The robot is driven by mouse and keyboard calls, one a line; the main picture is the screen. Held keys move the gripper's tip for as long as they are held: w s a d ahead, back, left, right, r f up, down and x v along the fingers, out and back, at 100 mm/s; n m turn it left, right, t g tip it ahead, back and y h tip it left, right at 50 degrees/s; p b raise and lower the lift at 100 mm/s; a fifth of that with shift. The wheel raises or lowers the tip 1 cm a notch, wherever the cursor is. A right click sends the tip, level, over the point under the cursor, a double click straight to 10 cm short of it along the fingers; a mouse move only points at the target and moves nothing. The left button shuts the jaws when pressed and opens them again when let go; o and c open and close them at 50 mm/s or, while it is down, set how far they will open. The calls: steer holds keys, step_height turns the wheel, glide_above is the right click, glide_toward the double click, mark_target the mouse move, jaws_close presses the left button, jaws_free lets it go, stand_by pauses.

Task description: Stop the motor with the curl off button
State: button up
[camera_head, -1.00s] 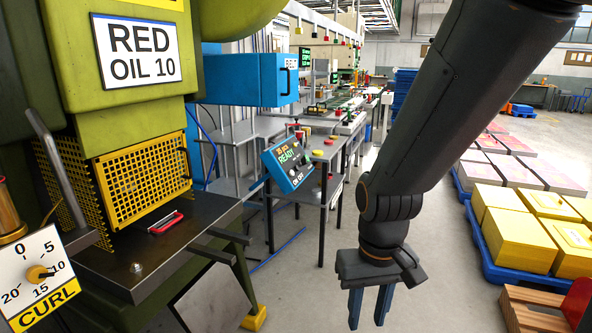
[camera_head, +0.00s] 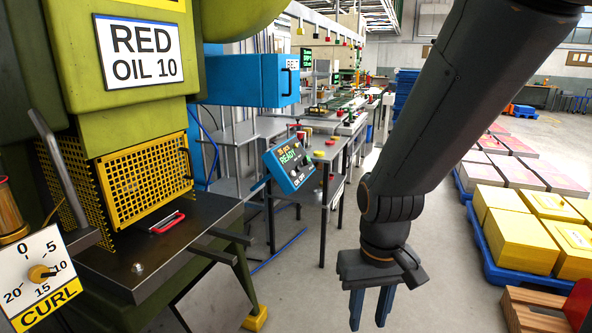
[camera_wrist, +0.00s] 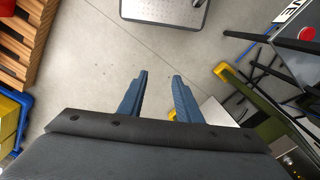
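The white CURL panel (camera_head: 22,292) is at the lower left of the head view, with an orange dial knob (camera_head: 40,272) on a scale from 0 to 20. A small blue control box (camera_head: 290,165) stands on a grey stand near the middle. It has a green READY display, small knobs and ON/OFF lettering. I cannot make out a button marked curl off. My gripper (camera_head: 370,312) hangs over bare floor, right of the box and apart from it. In the wrist view my gripper (camera_wrist: 158,82) is open and empty, fingers pointing at the floor.
The green press with a yellow mesh guard (camera_head: 148,180) and dark table (camera_head: 150,245) stands at left. Blue pallets with yellow blocks (camera_head: 515,232) are at right.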

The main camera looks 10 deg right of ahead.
stand_by(0.3)
jaws_close()
stand_by(1.6)
